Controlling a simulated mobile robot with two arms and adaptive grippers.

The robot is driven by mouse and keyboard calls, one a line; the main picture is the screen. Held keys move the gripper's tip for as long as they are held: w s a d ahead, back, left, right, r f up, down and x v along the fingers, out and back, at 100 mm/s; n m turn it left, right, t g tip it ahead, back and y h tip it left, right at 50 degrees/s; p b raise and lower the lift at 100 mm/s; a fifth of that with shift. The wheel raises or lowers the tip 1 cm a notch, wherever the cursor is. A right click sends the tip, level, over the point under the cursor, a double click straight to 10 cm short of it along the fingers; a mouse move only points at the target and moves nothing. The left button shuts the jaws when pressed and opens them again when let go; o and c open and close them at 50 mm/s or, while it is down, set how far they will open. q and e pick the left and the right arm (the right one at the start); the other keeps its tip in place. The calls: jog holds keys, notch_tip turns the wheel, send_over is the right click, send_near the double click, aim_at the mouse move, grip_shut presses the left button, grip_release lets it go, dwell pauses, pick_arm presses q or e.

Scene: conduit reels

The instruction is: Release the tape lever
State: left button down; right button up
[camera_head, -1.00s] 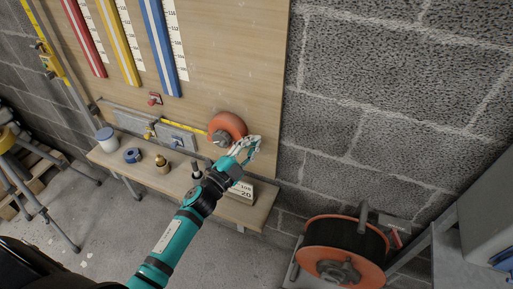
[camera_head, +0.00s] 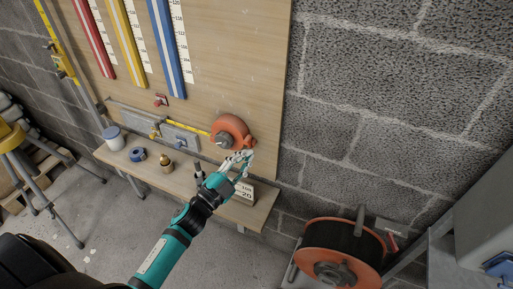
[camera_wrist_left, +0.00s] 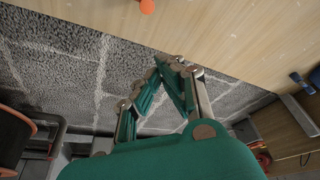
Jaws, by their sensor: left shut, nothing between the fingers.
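The orange tape reel (camera_head: 235,124) with a grey hub sits on the wooden board above the shelf. A yellow tape strip (camera_head: 190,126) runs left from it. My left gripper (camera_head: 240,160) is shut and empty, just below the reel in the head view; whether it touches the reel is unclear. In the left wrist view the shut fingers (camera_wrist_left: 178,64) hold nothing, and a small orange piece (camera_wrist_left: 147,6) shows at the top edge, apart from them. I cannot make out the lever clearly. My right gripper is not in view.
An orange cable reel (camera_head: 340,250) stands at lower right. The block wall right of the board is bare.

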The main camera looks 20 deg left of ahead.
pick_arm(q)
jog(key=v, duration=0.3)
jog(key=shift+s+d+r, duration=0.1)
jog(key=shift+s+d, duration=0.05)
jog(key=shift+d, duration=0.05)
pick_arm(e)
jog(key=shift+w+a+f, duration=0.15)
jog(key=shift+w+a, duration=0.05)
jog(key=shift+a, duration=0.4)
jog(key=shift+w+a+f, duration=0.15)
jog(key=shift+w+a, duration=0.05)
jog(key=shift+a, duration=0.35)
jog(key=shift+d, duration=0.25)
